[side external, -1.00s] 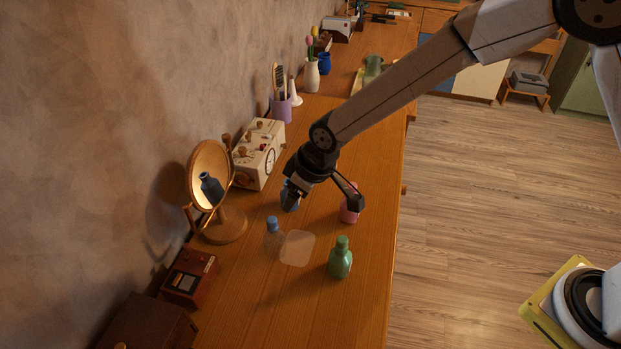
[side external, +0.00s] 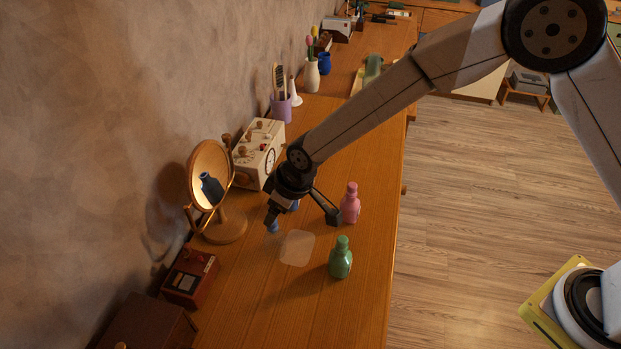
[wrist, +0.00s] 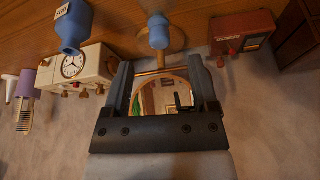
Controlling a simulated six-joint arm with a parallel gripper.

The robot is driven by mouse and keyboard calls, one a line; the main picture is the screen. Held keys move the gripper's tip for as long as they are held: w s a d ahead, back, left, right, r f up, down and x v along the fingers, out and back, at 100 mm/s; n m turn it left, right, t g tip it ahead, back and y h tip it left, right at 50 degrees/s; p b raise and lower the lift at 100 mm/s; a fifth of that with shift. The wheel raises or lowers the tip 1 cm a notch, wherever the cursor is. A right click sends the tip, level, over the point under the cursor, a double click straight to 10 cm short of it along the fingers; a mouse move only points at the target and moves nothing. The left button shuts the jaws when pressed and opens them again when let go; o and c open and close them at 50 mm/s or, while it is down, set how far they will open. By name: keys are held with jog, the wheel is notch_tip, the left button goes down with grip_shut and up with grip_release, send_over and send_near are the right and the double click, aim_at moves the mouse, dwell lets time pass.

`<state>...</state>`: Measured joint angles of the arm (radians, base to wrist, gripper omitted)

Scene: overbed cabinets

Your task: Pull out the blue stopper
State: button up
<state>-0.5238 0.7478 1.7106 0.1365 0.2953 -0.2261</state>
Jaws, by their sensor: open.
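The blue stopper (side external: 272,228) sits on a clear bottle whose body barely shows on the wooden counter. It also shows at the top middle of the wrist view (wrist: 158,32), beyond the fingertips and roughly centred between them. My gripper (side external: 271,219) is just above the stopper in the side view, and its fingers partly cover it. In the wrist view my gripper (wrist: 159,68) is open with nothing between its fingers. I cannot tell whether a finger touches the stopper.
A blue bottle (wrist: 72,28) stands close by, mostly hidden behind my gripper in the side view. A pink bottle (side external: 350,204), green bottle (side external: 341,260), pale square (side external: 297,248), round mirror (side external: 208,172), cream clock box (side external: 258,152) and red box (side external: 190,278) are around.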

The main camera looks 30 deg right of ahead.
jog(key=shift+x, duration=2.6)
jog(key=shift+c, duration=0.2)
grip_shut()
